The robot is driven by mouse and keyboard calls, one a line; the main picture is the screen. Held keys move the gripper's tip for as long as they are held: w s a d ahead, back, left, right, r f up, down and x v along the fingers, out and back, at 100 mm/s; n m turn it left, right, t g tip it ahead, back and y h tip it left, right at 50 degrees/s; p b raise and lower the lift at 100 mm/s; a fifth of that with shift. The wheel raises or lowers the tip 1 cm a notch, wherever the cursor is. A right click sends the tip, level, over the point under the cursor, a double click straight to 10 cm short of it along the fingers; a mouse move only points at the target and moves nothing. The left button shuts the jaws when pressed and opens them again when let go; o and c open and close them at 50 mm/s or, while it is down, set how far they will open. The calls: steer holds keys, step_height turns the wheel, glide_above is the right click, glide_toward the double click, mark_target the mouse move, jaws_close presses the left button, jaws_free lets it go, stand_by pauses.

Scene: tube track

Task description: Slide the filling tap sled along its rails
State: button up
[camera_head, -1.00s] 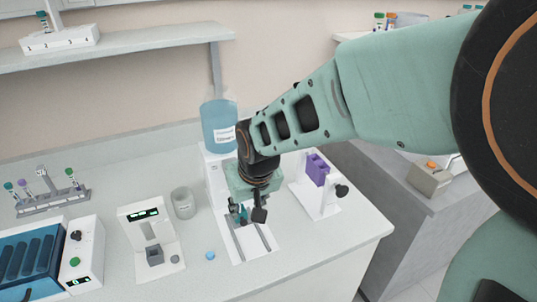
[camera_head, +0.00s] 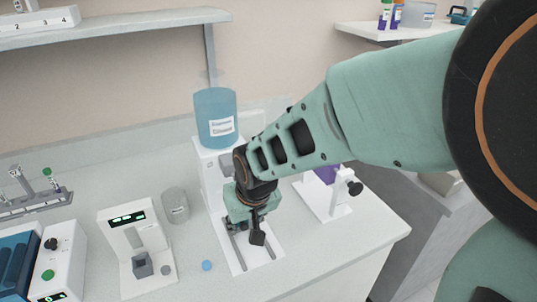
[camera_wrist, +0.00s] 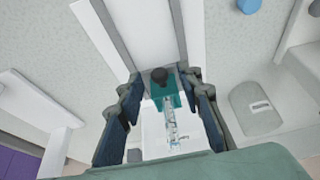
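The filling station has a white base plate (camera_head: 267,252) with two grey rails (camera_head: 236,243), under a blue liquid bottle (camera_head: 216,118). In the head view my gripper (camera_head: 249,232) hides most of the sled.
To the left stand a white device with a green display (camera_head: 130,240), a clear beaker (camera_head: 174,205) and a small blue cap (camera_head: 207,265). To the right is a white stand with a black knob (camera_head: 354,188) and a purple block. The front counter edge is clear.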

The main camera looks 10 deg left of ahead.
jaws_close()
